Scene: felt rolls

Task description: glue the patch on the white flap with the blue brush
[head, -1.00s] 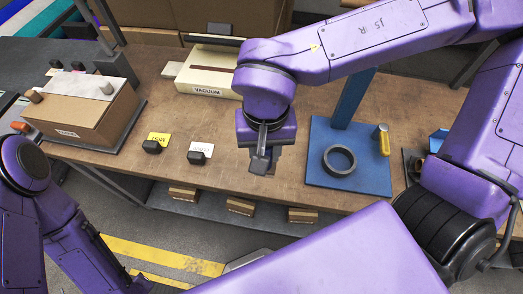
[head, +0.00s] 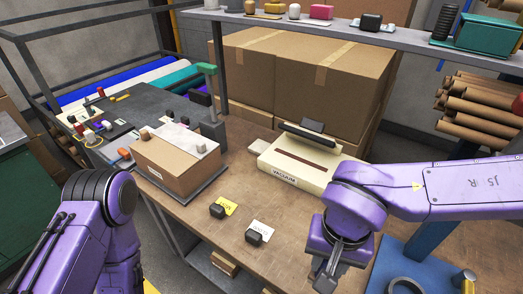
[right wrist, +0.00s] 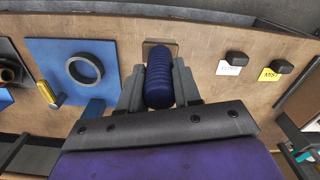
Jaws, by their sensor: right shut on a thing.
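A cardboard box (head: 165,170) with a white top flap (head: 180,148) stands at the left of the bench; two small blocks sit on the flap. I cannot make out a patch on it. My right gripper (head: 326,280) is over the bench, right of the box and in front of the vacuum unit. In the right wrist view it (right wrist: 158,85) is shut on a dark blue ribbed handle (right wrist: 160,78), which appears to be the blue brush. A brown piece (right wrist: 160,46) shows beyond the handle; the bristles are hidden. My left arm is at the lower left; its gripper is out of view.
A cream vacuum unit (head: 290,180) stands behind my right gripper. Black blocks sit by a yellow card (head: 229,206) and a white card (head: 262,226). A black ring (right wrist: 85,70) lies on a blue plate (right wrist: 52,48). Bare bench lies between the box and vacuum unit.

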